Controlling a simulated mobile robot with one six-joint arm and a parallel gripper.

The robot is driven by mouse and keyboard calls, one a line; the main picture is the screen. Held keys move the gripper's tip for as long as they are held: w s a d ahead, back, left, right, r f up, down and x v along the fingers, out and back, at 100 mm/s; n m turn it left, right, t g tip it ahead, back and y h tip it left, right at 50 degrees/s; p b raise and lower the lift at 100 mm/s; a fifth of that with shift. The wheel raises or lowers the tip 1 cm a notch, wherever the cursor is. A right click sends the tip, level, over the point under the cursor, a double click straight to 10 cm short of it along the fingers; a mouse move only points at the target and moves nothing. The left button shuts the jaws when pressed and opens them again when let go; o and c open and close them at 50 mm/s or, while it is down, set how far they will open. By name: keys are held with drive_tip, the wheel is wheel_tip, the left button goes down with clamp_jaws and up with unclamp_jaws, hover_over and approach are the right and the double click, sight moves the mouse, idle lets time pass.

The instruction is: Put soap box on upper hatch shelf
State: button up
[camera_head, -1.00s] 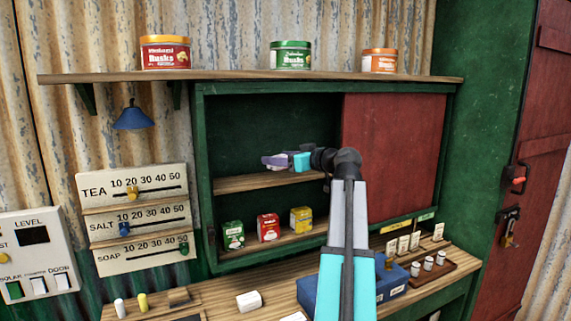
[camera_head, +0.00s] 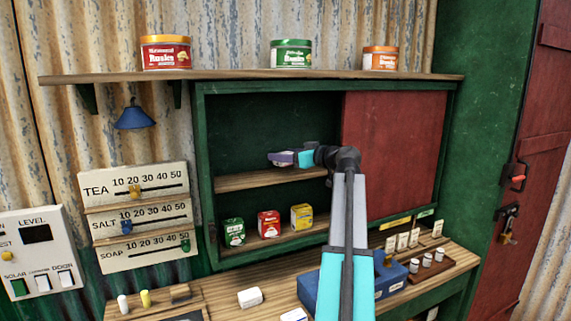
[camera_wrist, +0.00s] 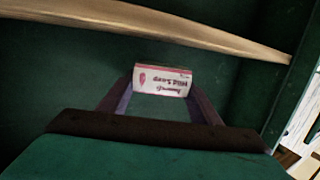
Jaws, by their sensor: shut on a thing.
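The soap box (camera_wrist: 162,80) is white with a pink edge and shows upside-down lettering in the wrist view. It sits between the fingertips of my gripper (camera_wrist: 160,88), which is shut on it. In the head view my gripper (camera_head: 282,158) is inside the open left part of the green hatch, just above the upper hatch shelf (camera_head: 255,180). The box is mostly hidden by the gripper there. I cannot tell whether the box touches the shelf. The upper hatch shelf also shows as a wooden strip in the wrist view (camera_wrist: 150,25).
A red sliding door (camera_head: 390,155) covers the hatch's right half. A green box (camera_head: 233,232), a red box (camera_head: 268,224) and a yellow box (camera_head: 301,217) stand on the lower shelf. The upper shelf looks clear left of my gripper.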

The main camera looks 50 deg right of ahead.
sight(285, 164)
drive_tip(key=shift+f+p, duration=0.55)
drive_tip(key=shift+f, duration=0.95)
drive_tip(key=shift+f, duration=0.15)
drive_tip(key=o, duration=1)
drive_tip(key=shift+o, duration=0.2)
drive_tip(key=shift+r, duration=0.25)
drive_tip(key=shift+s+f, duration=0.1)
drive_tip(key=shift+s, duration=0.25)
drive_tip(key=s+r+b, duration=0.2)
drive_tip(key=s+b, duration=0.1)
drive_tip(key=s, duration=0.8)
drive_tip(key=shift+s, duration=0.15)
drive_tip(key=shift+s+f, duration=0.1)
